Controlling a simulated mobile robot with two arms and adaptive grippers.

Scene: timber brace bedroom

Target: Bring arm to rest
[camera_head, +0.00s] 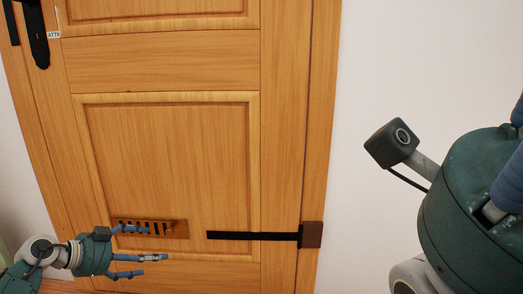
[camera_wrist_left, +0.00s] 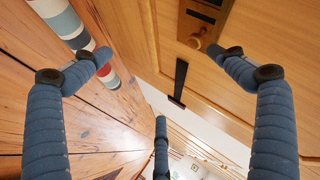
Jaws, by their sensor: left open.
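My left gripper (camera_head: 146,250) is low at the left in the head view, in front of the wooden door (camera_head: 170,160). Its blue fingers are spread with nothing between them. In the left wrist view the gripper (camera_wrist_left: 163,72) also shows open and empty, with three padded fingers apart. Part of my right arm, with a dark green wrist and a small camera, fills the right side of the head view. Bits of blue finger of the right gripper (camera_head: 510,180) show at the edge; its fingertips are out of frame.
A slotted wooden plate (camera_head: 150,228) with a knob is on the lower door panel, close behind the left fingers. A black bar (camera_head: 253,236) runs to a brown block (camera_head: 312,235) at the door frame. A striped cylinder (camera_wrist_left: 62,20) is near the wooden floor (camera_wrist_left: 95,115).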

